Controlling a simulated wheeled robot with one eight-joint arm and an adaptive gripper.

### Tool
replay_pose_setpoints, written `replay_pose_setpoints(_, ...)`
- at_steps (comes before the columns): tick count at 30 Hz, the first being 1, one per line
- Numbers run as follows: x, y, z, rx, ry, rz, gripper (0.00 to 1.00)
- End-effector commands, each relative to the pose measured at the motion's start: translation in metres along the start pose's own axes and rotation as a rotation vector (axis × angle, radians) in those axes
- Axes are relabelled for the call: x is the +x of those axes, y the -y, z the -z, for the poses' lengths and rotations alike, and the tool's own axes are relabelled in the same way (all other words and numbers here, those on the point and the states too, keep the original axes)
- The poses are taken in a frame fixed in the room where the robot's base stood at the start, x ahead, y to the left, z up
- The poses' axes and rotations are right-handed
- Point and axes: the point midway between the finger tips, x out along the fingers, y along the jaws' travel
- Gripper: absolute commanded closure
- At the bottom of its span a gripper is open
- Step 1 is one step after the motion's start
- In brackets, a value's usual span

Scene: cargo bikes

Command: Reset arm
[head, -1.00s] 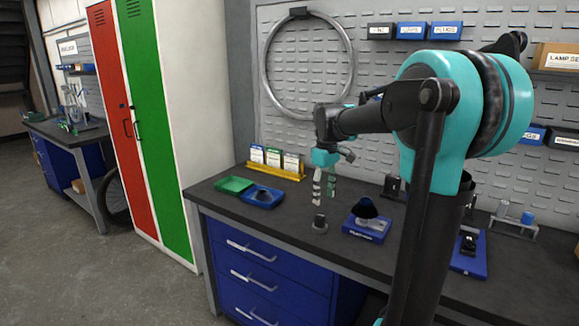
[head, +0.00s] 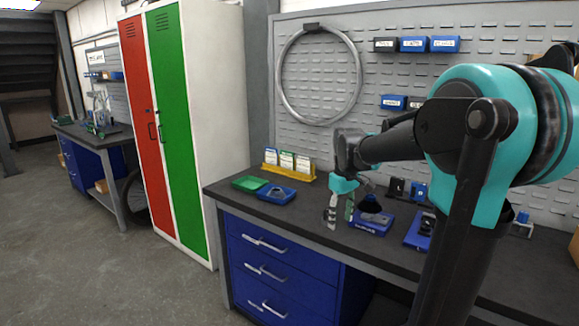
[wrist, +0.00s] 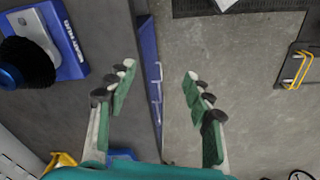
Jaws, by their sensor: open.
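My gripper (head: 341,215) hangs from the teal and black arm, fingers pointing down, near the front edge of the workbench (head: 300,216). In the wrist view its two green-padded fingers (wrist: 158,82) are spread apart with nothing between them. The bench edge and blue drawer front (wrist: 150,60) show below the gap, with the grey floor beside them. The fingers appear clear of the bench in the wrist view; their height above it is hard to judge.
A blue stand (head: 371,222) with a dark rounded item is close to the gripper. A green tray (head: 249,183), a blue tray (head: 276,195) and a yellow card holder (head: 289,172) lie left of it. Red and green lockers (head: 175,130) stand left; the floor (head: 80,230) there is open.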

Motion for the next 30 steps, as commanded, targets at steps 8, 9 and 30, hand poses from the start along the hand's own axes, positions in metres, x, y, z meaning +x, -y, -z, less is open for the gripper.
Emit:
replay_pose_setpoints(8,0.045,0.020,-0.049,0.168,-0.075,-0.040,0.48)
replay_pose_setpoints(9,0.053,0.025,-0.059,0.200,-0.090,-0.047,0.48)
replay_pose_setpoints(30,0.151,0.086,-0.176,0.587,-0.285,-0.098,0.48)
